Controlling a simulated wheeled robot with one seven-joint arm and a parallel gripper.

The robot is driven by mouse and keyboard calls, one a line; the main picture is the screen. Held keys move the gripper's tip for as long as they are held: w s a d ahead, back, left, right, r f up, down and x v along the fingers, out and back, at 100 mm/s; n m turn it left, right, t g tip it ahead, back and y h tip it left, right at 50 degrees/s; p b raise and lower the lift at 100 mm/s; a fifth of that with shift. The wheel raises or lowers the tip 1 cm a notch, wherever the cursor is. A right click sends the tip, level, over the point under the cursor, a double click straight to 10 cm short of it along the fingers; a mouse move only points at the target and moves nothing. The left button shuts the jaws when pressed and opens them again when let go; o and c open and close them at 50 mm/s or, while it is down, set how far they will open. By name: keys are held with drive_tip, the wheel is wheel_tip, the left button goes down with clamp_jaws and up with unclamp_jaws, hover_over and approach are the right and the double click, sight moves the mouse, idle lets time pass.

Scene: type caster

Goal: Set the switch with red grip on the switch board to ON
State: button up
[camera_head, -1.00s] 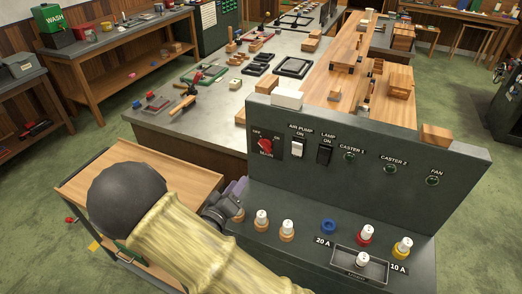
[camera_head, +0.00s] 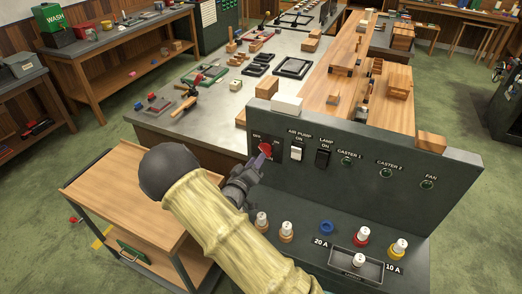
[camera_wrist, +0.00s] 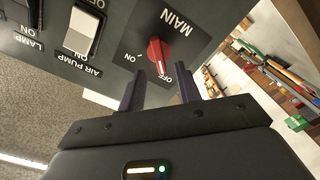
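The switch board (camera_head: 400,160) is a dark green panel. Its MAIN switch has a red grip (camera_head: 265,150), marked OFF at its left and ON at its right in the head view. The wrist view shows the red grip (camera_wrist: 158,52) upside down, just beyond my fingertips; its lower end lies near the OFF label. My gripper (camera_wrist: 160,80) is open, with a dark finger on each side of the space before the grip. In the head view my gripper (camera_head: 256,166) is at the grip's lower left and partly hides the switch. Contact is not visible.
The white AIR PUMP switch (camera_head: 296,153) and black LAMP switch (camera_head: 322,157) are close to the right of MAIN. White-topped fuses, including a red-based one (camera_head: 361,236), stand on the board's lower shelf. A wooden cart (camera_head: 130,205) is to the left.

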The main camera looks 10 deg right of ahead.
sight(265, 150)
drive_tip(key=p+x, duration=0.1)
drive_tip(key=x, duration=0.3)
drive_tip(key=shift+w+d, duration=0.15)
drive_tip(key=shift+w, duration=0.1)
clamp_jaws()
